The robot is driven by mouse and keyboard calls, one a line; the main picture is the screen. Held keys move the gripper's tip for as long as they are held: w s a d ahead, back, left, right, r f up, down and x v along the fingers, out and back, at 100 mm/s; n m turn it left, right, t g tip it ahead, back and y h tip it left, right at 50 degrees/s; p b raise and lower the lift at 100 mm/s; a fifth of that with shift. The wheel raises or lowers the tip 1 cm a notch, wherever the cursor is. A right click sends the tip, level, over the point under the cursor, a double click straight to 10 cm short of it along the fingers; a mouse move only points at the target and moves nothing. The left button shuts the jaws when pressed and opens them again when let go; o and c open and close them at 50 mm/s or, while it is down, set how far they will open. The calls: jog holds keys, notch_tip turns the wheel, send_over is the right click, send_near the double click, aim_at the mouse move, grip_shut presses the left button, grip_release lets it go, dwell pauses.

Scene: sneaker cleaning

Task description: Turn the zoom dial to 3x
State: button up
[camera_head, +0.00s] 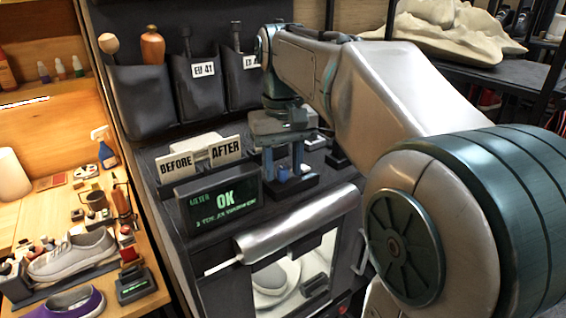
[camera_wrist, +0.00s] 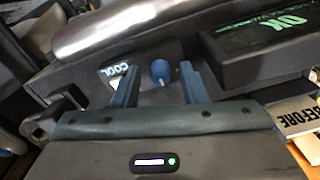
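In the wrist view a small round blue knob (camera_wrist: 161,72) sits on a dark panel, beyond and between my two fingertips. A partly hidden label (camera_wrist: 113,72) reading "COOL" is left of it. I cannot read any 3x mark or tell whether this knob is the zoom dial. My gripper (camera_wrist: 159,66) is open, its two blue fingers spread on either side of the knob, with no clear contact. In the head view my gripper (camera_head: 283,166) points down over a small dark box (camera_head: 290,189) on the cabinet top, behind the silver cylinder. The knob's pointer and setting cannot be made out.
A display reading "OK" (camera_head: 218,198) stands left of my gripper, with "BEFORE" (camera_head: 176,164) and "AFTER" (camera_head: 226,150) cards behind it. The silver cylinder (camera_head: 300,222) lies in front. A bench with sneakers (camera_head: 75,254) is at left. Pockets with tools (camera_head: 205,88) hang behind.

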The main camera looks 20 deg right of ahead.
grip_shut()
jog(key=shift+m, duration=0.4)
jog(key=m+p, duration=0.1)
jog(key=m, duration=0.7)
jog(key=shift+m+p, duration=0.35)
jog(key=shift+m, duration=0.05)
jog(key=shift+o, duration=0.9)
grip_release()
